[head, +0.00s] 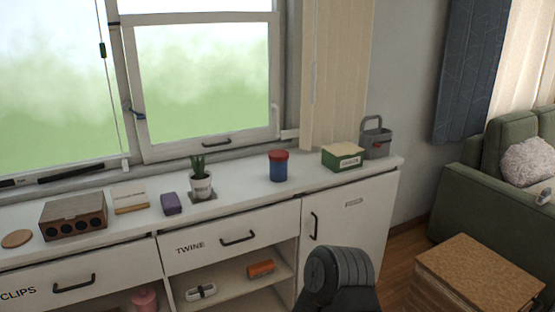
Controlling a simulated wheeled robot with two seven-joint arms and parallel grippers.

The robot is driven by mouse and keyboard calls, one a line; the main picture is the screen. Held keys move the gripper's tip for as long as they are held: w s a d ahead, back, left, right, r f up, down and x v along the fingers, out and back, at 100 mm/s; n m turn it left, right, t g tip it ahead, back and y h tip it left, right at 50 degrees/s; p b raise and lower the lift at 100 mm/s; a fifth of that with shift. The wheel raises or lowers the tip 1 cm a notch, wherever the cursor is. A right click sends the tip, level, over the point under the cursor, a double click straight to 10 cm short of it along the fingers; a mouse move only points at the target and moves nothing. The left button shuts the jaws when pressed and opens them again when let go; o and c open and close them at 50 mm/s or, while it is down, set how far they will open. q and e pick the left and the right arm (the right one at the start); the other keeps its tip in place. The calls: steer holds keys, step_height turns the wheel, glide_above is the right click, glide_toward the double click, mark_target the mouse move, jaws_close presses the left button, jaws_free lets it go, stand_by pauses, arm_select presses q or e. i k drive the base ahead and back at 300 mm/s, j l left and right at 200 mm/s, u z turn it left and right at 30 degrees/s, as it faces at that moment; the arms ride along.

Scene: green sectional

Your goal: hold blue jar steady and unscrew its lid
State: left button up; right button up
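The blue jar (278,171) stands upright on the white cabinet top below the window, right of the potted plant. Its red lid (278,155) is on top of it. No gripper touches the jar. Neither of my grippers shows in the head view. A dark rounded link of mine shows at the bottom, in front of the cabinet, well below and right of the jar.
A potted plant (201,181) and a purple box (171,203) stand left of the jar. A green box (342,156) and a grey caddy (376,140) stand to its right. The white counter (235,193) is bare around the jar. A cork-topped stand (482,272) is at lower right.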

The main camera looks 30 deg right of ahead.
mark_target(279, 171)
steer(key=i+l+u, duration=0.15)
steer(key=l+u, duration=0.15)
steer(key=l, duration=0.4)
steer(key=l+u, duration=0.3)
steer(key=l, duration=0.45)
steer(key=i, duration=0.05)
